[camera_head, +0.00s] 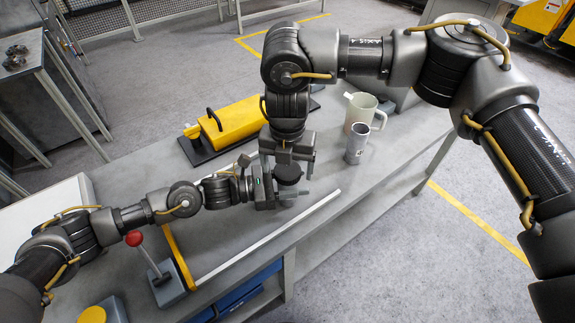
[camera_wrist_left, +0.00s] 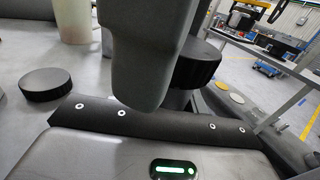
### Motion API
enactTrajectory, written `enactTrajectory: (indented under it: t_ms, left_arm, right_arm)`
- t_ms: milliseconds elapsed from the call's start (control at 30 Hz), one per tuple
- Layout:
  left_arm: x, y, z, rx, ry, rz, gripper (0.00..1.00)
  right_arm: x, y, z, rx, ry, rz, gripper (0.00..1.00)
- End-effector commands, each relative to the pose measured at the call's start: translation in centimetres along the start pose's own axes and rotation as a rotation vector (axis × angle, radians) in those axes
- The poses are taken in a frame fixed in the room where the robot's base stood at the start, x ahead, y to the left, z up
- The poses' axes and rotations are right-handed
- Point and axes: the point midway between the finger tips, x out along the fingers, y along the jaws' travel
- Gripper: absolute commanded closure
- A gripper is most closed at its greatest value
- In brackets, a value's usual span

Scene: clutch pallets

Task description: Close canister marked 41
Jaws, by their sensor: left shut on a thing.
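In the head view a small canister with a round black top (camera_head: 288,174) stands over the bench, mostly hidden by both grippers. I cannot read a number on it. My left gripper (camera_head: 283,190) is shut on it from the left. My right gripper (camera_head: 289,163) points down over the black top, its fingers to either side; I cannot tell whether they touch it. In the left wrist view a black ribbed round part (camera_wrist_left: 198,63) shows behind a large grey finger, which hides much of it. A separate black cap (camera_wrist_left: 46,83) lies flat on the grey surface there.
A grey metal cylinder (camera_head: 356,146) and a cream jug (camera_head: 364,106) stand at the bench's right. A yellow case (camera_head: 229,122) lies on a dark base behind. A red-knobbed lever (camera_head: 147,253) and a pale rail (camera_head: 262,239) are near the front edge of the bench (camera_head: 205,230).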

Motion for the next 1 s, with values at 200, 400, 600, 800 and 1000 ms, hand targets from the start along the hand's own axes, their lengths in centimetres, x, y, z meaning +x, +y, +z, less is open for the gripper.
enactTrajectory:
  t_ms: [200, 400, 600, 800, 1000]
  left_arm:
    - [0.0, 0.0, 0.0, 0.0, 0.0, 0.0, 1.0]
    - [0.0, 0.0, 0.0, 0.0, 0.0, 0.0, 1.0]
    - [0.0, 0.0, 0.0, 0.0, 0.0, 0.0, 1.0]
    - [0.0, 0.0, 0.0, 0.0, 0.0, 0.0, 1.0]
    - [0.0, 0.0, 0.0, 0.0, 0.0, -0.001, 1.0]
  right_arm:
    - [0.0, 0.0, 0.0, -0.001, 0.0, 0.0, 0.18]
    - [-1.7, 0.0, 0.1, -0.001, -0.004, 0.001, 0.18]
    - [-5.8, 0.0, 0.1, -0.001, -0.005, 0.001, 0.18]
    - [-9.5, 0.0, 0.1, 0.0, -0.004, 0.0, 0.18]
    - [-11.6, 0.0, 0.0, 0.0, -0.002, 0.0, 0.18]
